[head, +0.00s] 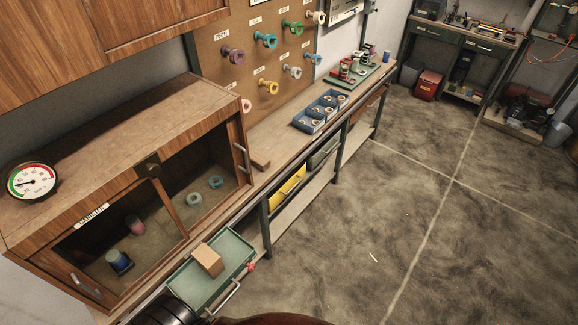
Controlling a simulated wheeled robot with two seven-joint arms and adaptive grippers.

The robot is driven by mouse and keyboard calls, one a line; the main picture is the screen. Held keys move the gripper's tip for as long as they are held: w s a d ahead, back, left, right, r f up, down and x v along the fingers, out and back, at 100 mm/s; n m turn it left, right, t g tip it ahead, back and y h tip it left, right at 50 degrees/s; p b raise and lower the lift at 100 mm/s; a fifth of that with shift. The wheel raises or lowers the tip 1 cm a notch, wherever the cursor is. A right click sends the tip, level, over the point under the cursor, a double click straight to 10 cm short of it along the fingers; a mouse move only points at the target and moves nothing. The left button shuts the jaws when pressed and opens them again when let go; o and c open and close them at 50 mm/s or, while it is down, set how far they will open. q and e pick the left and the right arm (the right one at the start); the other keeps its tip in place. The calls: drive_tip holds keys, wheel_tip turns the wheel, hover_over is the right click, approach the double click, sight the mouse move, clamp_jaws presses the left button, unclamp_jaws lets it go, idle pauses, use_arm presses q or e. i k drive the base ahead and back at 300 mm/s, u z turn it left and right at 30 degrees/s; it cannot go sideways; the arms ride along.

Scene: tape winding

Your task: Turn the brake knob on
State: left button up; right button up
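No knob in view is clearly marked as the brake knob. A small red knob-like part (252,267) shows beside the open green drawer (212,292). A dark round fitting (149,170) sits on the front of the wooden cabinet (140,130). A green-based device with red and dark parts (357,72) stands far along the bench, too small to make out its controls. Neither gripper can be made out; only a dark part, probably of my arm, shows at the bottom edge.
A round dial gauge (32,181) is on the cabinet's left. Spools of tape hang on the brown pegboard (235,40). A blue divided tray (321,111) sits on the bench (275,125). A tan block (208,260) lies in the drawer.

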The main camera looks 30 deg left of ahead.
sight(252, 267)
drive_tip(key=u, duration=0.55)
drive_tip(key=k, duration=0.1)
drive_tip(key=u, duration=1.3)
